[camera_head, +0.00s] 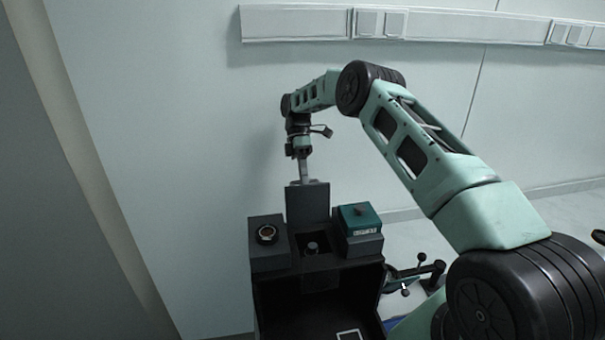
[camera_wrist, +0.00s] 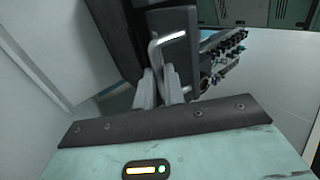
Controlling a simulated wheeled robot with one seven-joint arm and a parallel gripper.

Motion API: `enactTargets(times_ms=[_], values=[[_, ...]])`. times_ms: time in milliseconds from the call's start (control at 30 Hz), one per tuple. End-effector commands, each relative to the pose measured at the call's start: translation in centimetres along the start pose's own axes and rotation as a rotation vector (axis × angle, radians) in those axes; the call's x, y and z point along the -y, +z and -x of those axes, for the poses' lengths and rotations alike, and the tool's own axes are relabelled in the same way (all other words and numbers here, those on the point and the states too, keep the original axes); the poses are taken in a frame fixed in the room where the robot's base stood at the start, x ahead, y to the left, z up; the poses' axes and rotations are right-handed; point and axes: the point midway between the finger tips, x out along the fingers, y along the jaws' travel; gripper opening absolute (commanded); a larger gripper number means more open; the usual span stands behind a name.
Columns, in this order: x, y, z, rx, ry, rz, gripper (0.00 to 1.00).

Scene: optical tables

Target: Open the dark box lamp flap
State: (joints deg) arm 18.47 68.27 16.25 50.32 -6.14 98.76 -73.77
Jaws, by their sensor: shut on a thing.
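The dark box (camera_head: 262,290) stands below my arm in the head view. Its lamp flap (camera_head: 308,203), a flat dark panel, stands upright at the back of the top, between two raised blocks. The opening in front of it is uncovered, and a small round grey part (camera_head: 312,248) shows inside. My gripper (camera_head: 304,175) is at the flap's top edge. In the wrist view my gripper's fingers (camera_wrist: 162,88) are shut on a pale metal bent handle (camera_wrist: 170,39), beside a dark panel (camera_wrist: 115,30). The exact contact is partly hidden by the fingers.
A teal-topped block (camera_head: 358,219) stands right of the flap, and a dark block with a round brass-coloured ring (camera_head: 267,234) stands left. A wall is close behind the box. Black fittings (camera_head: 420,273) lie to the right of the box.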

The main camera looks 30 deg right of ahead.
Motion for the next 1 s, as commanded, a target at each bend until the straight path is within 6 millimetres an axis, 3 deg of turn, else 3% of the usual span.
enactTargets(times_ms=[33, 367, 400, 467, 500, 1000], values=[[-0.82, 0.29, -0.72, 0.004, 0.009, -0.005, 0.0], [-0.85, 0.4, -0.69, 0.005, 0.008, -0.007, 0.0], [-0.85, 0.41, -0.68, 0.005, 0.008, -0.007, 0.13], [-0.85, 0.4, -0.66, 0.004, 0.009, -0.007, 0.3], [-0.82, 0.38, -0.63, 0.004, 0.009, -0.007, 0.33], [-0.53, 0.14, -0.23, 0.0, 0.01, -0.004, 0.33]])
